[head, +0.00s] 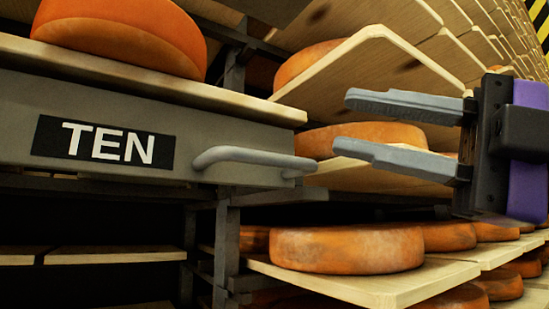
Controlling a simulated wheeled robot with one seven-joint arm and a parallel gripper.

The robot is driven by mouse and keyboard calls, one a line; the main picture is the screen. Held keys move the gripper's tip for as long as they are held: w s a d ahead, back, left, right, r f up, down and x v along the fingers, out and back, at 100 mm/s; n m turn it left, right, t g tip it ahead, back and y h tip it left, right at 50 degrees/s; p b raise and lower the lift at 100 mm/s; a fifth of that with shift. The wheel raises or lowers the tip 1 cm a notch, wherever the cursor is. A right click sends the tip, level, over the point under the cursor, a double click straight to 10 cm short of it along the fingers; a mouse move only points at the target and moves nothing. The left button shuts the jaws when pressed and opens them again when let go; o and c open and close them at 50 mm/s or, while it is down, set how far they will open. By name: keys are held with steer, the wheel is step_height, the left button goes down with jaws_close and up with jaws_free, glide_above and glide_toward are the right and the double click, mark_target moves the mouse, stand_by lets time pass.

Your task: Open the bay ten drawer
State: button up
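The bay ten drawer (225,122) fills the left of the head view, with a grey metal front and a wooden board on top. Its black label (103,143) reads TEN in white. A grey bar handle (253,157) sticks out at the right end of the front. My gripper (345,124) comes in from the right, with two grey fingers spread apart vertically and pointing left. It is open and empty. The fingertips are to the right of the handle in the picture, one above its height and one near it. They appear apart from the handle; the depth gap is unclear.
An orange cheese wheel (122,35) sits on the drawer's board. Racks of wooden shelves with more wheels (347,249) extend behind and to the right. A dark metal post (227,250) stands below the handle. The space between fingertips and handle looks clear.

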mark_target(283, 162)
steer(key=shift+w+a+f+n+g+h+p, duration=0.15)
steer(key=shift+a+f+n+g+p, duration=0.3)
steer(key=shift+a, duration=1)
steer(key=shift+s+a+f+n+g+h+p, duration=0.1)
steer(key=shift+a+f+n+g+h+p, duration=0.15)
steer(key=shift+a+f+n, duration=0.8)
steer(key=shift+w+a+r+n+g+h+p, duration=0.1)
steer(key=shift+a+n+g+h+p, duration=0.2)
steer(key=shift+a, duration=1.55)
steer(key=shift+f, duration=0.1)
jaws_close()
